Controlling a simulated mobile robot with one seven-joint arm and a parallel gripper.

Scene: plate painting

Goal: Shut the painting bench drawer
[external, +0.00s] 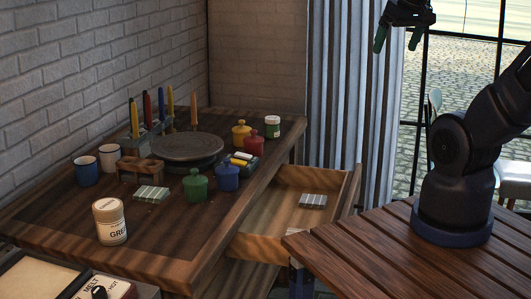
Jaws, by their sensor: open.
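The painting bench (50,215) is a dark wooden table against the brick wall. Its drawer (262,247) is pulled out on the right side, toward my base. A small pale ribbed block (313,200) lies inside the drawer. The drawer's front panel is partly hidden behind the slatted table in the foreground. My gripper (396,42) is at the top of the external view, high above and apart from the drawer. Its green-tipped fingers point down, spread apart, with nothing between them.
On the bench stand a round turntable (185,147), a jar (109,222), several coloured lidded pots (196,186), mugs (86,171) and upright brushes or pens (147,109). The slatted table (375,255) carrying my base is close to the drawer. The air above the drawer looks clear.

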